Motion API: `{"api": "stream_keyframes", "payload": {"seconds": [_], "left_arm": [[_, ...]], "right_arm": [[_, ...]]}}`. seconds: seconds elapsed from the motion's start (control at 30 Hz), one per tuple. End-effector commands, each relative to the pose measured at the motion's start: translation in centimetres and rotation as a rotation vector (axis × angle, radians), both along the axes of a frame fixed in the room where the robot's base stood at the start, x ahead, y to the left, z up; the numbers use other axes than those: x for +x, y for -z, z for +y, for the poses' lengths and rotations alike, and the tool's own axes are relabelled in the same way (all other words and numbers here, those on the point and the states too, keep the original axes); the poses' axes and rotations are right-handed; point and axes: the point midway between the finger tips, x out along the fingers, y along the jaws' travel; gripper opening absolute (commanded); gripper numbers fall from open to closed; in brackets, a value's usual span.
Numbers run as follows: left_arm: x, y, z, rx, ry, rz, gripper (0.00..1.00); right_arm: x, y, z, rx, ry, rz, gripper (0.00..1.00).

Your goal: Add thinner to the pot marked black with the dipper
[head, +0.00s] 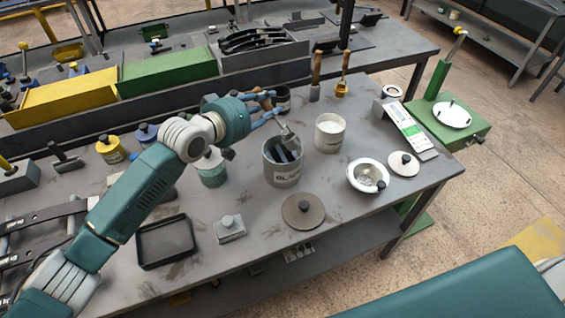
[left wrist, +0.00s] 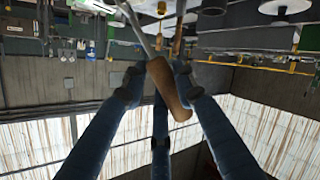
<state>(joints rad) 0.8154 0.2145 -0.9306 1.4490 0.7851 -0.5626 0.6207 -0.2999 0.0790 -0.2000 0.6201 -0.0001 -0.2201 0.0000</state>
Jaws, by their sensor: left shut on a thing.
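The grey pot marked black (head: 284,174) stands open on the bench, its label partly readable, with dark contents. My left gripper (head: 268,106) is above and behind it, shut on the dipper. The dipper's metal cup (head: 287,134) hangs tilted at the pot's mouth; whether it holds liquid cannot be told. In the left wrist view, the blue fingers close around the dipper's wooden handle (left wrist: 168,90). An open pot with pale contents (head: 330,133) stands to the right; its label is too small to read. My right gripper is not in view.
A brown round lid (head: 303,210) lies in front of the pot. A white bowl (head: 367,176), a white lid (head: 403,164) and a scale (head: 409,128) are to the right. A teal-labelled jar (head: 211,170) is left, beside my arm. A black tray (head: 166,241) lies front left.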

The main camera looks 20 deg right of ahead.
Motion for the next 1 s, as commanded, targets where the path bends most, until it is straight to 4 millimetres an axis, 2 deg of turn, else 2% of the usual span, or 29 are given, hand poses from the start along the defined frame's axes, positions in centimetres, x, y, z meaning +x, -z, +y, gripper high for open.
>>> {"api": "stream_keyframes", "payload": {"seconds": [0.7, 1.0], "left_arm": [[-1.2, -0.9, -1.6, 0.127, 0.001, -0.103, 0.05], [-1.7, -0.9, -2.2, 0.184, 0.001, -0.149, 0.05]], "right_arm": [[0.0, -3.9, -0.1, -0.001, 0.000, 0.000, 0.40], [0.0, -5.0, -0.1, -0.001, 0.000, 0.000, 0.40]]}}
